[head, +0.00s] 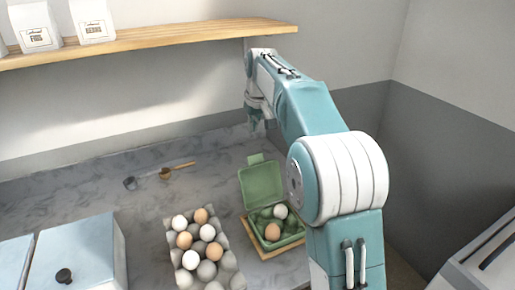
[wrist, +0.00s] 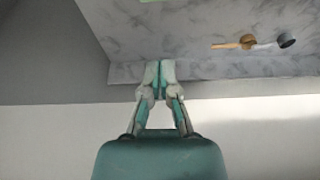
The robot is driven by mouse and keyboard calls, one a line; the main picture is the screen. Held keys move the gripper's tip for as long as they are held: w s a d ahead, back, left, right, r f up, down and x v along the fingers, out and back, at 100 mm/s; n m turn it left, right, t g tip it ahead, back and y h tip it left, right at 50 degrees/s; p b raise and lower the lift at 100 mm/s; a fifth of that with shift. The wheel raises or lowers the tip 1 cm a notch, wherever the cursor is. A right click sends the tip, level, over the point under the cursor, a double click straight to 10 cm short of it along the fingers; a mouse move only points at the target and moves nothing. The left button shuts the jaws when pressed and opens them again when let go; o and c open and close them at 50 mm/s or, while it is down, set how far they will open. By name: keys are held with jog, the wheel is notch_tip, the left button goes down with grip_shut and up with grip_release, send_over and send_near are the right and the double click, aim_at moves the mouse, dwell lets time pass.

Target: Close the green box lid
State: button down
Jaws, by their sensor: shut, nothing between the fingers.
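The green box (head: 296,236) is an egg carton on the counter, in the middle of the head view. Its lid (head: 262,184) stands open, tilted up at the back, with a tab at its top edge. A white egg (head: 280,211) and a brown egg (head: 272,231) sit in its cups. My gripper (head: 258,126) is behind and above the lid, near the wall, apart from it. In the wrist view my gripper (wrist: 158,70) has its fingertips together with nothing between them. A small green edge (wrist: 160,2) shows at the top there; I cannot tell which part it is.
A wooden board (head: 285,250) lies under the box. A grey tray (head: 239,280) of several eggs stands to its left. Measuring scoops (head: 166,173) lie behind. A wooden shelf (head: 170,36) with white bags overhangs the back. Pale blue containers (head: 85,250) stand at left.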

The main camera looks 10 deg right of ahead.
notch_tip(320, 180, down, 8)
jog(key=shift+s+a, duration=0.3)
jog(key=shift+s, duration=0.1)
dwell(0.6)
